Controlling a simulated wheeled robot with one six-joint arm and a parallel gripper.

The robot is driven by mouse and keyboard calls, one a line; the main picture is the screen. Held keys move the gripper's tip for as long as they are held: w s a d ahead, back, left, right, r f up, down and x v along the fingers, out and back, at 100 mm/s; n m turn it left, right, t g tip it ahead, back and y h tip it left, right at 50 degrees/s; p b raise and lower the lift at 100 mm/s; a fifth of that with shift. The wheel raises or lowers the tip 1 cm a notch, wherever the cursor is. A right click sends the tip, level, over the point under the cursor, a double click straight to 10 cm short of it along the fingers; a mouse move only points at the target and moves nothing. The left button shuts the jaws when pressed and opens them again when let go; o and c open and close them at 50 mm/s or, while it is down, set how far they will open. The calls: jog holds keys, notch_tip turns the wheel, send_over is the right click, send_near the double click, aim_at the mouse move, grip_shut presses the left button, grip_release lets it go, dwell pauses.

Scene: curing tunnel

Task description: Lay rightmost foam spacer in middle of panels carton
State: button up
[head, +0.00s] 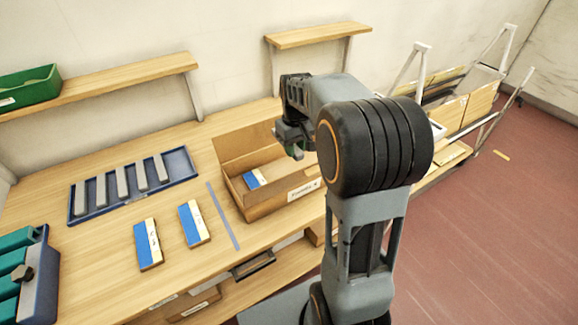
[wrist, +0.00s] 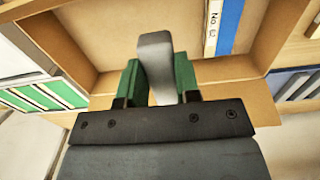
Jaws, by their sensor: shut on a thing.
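My gripper (head: 296,152) is over the open panels carton (head: 270,207), near its right side. In the wrist view my gripper (wrist: 160,80) has its green fingers shut on a grey foam spacer (wrist: 155,52), which points down into the carton (wrist: 110,30). I cannot tell whether the spacer touches the carton floor. A blue and white panel (head: 252,179) lies in the carton's left part; it shows at the upper right of the wrist view (wrist: 226,26).
A blue tray (head: 133,207) at the left holds several grey spacers (head: 122,180). Two blue and white panels (head: 148,243) (head: 194,222) lie on the bench left of the carton, beside a grey-blue strip (head: 222,217). A shelf (head: 318,35) hangs behind. A trolley (head: 465,110) stands right.

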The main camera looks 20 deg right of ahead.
notch_tip(320, 180, down, 7)
jog(key=shift+s+d+f, duration=0.1)
jog(key=shift+f, duration=0.15)
dwell(0.4)
jog(key=shift+f+b, duration=0.3)
jog(key=shift+f, duration=0.3)
jog(key=shift+s, duration=0.1)
jog(key=o, duration=1)
jog(key=shift+c, duration=0.2)
